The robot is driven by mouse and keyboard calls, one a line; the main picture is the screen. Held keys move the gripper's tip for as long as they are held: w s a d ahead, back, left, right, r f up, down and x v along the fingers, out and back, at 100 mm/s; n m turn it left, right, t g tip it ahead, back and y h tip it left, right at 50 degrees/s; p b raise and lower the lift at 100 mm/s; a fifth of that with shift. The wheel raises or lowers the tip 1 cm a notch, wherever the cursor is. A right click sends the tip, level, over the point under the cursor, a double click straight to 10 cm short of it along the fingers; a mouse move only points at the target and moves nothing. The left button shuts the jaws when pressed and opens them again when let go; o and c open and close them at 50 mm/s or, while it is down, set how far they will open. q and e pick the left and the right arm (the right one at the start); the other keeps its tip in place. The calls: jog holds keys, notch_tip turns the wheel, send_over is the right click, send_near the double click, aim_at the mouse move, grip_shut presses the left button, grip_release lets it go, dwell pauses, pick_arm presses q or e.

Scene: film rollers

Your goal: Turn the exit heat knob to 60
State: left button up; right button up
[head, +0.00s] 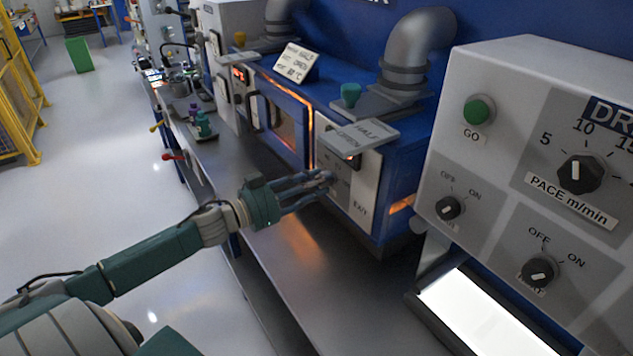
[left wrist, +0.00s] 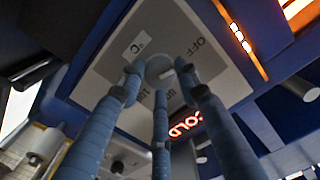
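The exit heat panel (head: 364,187) is a pale plate marked EXIT on the near end of the blue heater. My left gripper (head: 326,180) reaches it from the left, and its fingers hide most of the knob in the head view. In the left wrist view, the round grey knob (left wrist: 159,69) sits between the three fingertips (left wrist: 159,78), with OFF printed at its upper right and °C at its upper left. The fingers surround it closely; whether they press on it is unclear. The knob's setting cannot be read. My right gripper is out of view.
A red-lit display (left wrist: 186,123) shows below the panel in the left wrist view. A grey control box (head: 540,140) with a green button and several black knobs stands at right. The metal bench (head: 300,265) below is clear.

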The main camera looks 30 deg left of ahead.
pick_arm(q)
jog(key=shift+r+m, duration=0.25)
jog(key=shift+m, duration=0.05)
jog(key=shift+c, duration=0.4)
jog(key=shift+d+m, duration=0.1)
jog(key=shift+m, duration=4.6)
